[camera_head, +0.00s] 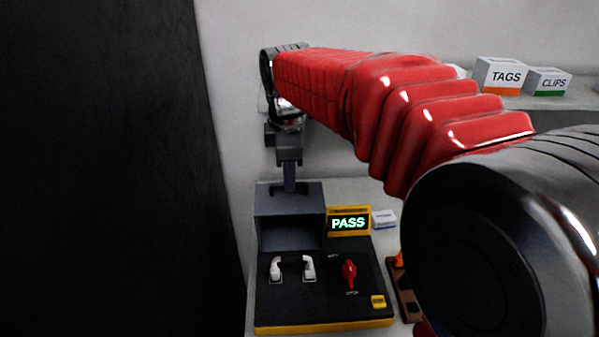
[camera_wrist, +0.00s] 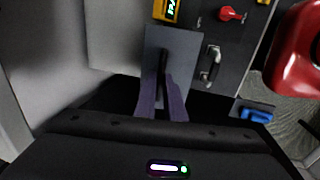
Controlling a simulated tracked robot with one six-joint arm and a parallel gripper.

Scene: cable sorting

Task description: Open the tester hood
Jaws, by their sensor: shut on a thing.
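The tester (camera_head: 323,318) is a dark box with a yellow base on the bench. Its grey-blue hood (camera_head: 265,205) stands raised at the back left, with two white-ended fittings (camera_head: 308,268) uncovered in front of it. The hood shows in the wrist view as a grey panel (camera_wrist: 188,45). My gripper (camera_head: 289,188) is above the hood's upper edge. In the wrist view my gripper (camera_wrist: 163,82) is shut on the dark handle (camera_wrist: 163,57) of the hood; the fingers hide part of the handle.
A screen (camera_head: 348,222) on the tester reads PASS. A red knob (camera_head: 349,272) and a yellow button (camera_head: 378,302) sit at its right. TAGS (camera_head: 503,76) and CLIPS (camera_head: 547,82) boxes stand on a shelf. A dark panel (camera_head: 110,170) fills the left. A blue item (camera_wrist: 256,115) lies below the tester.

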